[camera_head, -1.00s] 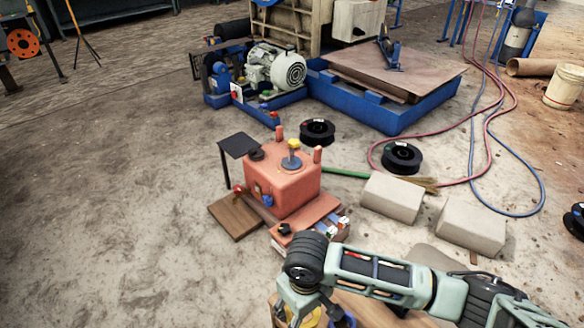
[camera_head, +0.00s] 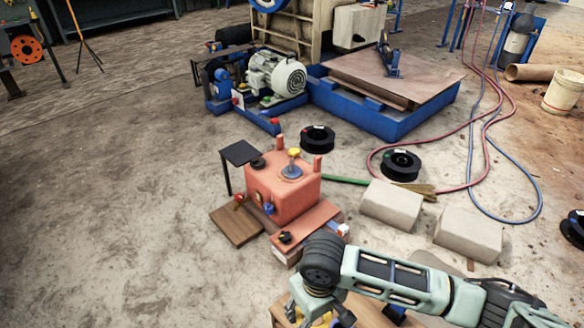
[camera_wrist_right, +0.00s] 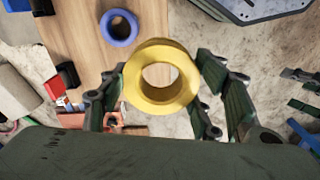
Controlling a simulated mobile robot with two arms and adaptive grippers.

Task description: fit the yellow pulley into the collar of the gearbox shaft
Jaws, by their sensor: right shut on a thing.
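The yellow pulley (camera_wrist_right: 160,98) is a ring with a wide hole, between the fingers of my right gripper (camera_wrist_right: 165,92) in the right wrist view. The gripper is shut on it. In the head view my right gripper (camera_head: 320,312) is at the bottom edge, and only a bit of yellow shows under it. A red gearbox (camera_head: 283,190) stands on the floor farther off, with a yellow-topped upright shaft (camera_head: 294,160) in a grey-blue round collar (camera_head: 291,172). The pulley is well apart from the gearbox. My left gripper is not in view.
A blue ring (camera_wrist_right: 119,27) lies on a wooden surface (camera_wrist_right: 85,30) in the wrist view. Two pale blocks (camera_head: 392,204) (camera_head: 468,236), black spools (camera_head: 317,139) and hoses (camera_head: 490,150) lie right of and behind the gearbox. Floor on the left is clear.

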